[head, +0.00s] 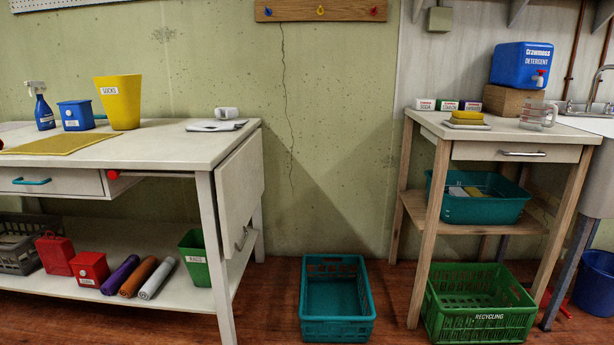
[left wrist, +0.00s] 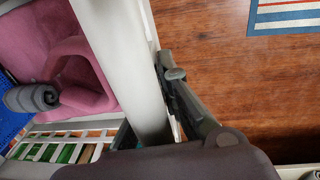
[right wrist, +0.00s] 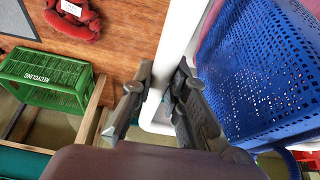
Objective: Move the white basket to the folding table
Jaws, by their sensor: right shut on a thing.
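The white basket shows only in part, in the wrist views. In the right wrist view my right gripper (right wrist: 158,92) is shut on its white rim (right wrist: 180,40), near a corner. In the left wrist view its thick white rim (left wrist: 120,50) runs beside my left gripper (left wrist: 150,105); one finger lies along the rim's right side, and how far the jaws are shut is unclear. Pink cloth (left wrist: 40,40) and a grey roll lie inside the rim. A white table with a hanging leaf (head: 240,180) stands left in the head view; I cannot tell if it is the folding table.
A teal crate (head: 336,328) stands on the floor between the table and a wooden stand (head: 417,220). A green recycling crate (head: 480,320) is under the stand. A blue perforated bin (right wrist: 260,70) lies beside the rim. A striped mat (left wrist: 285,17) lies on the floor.

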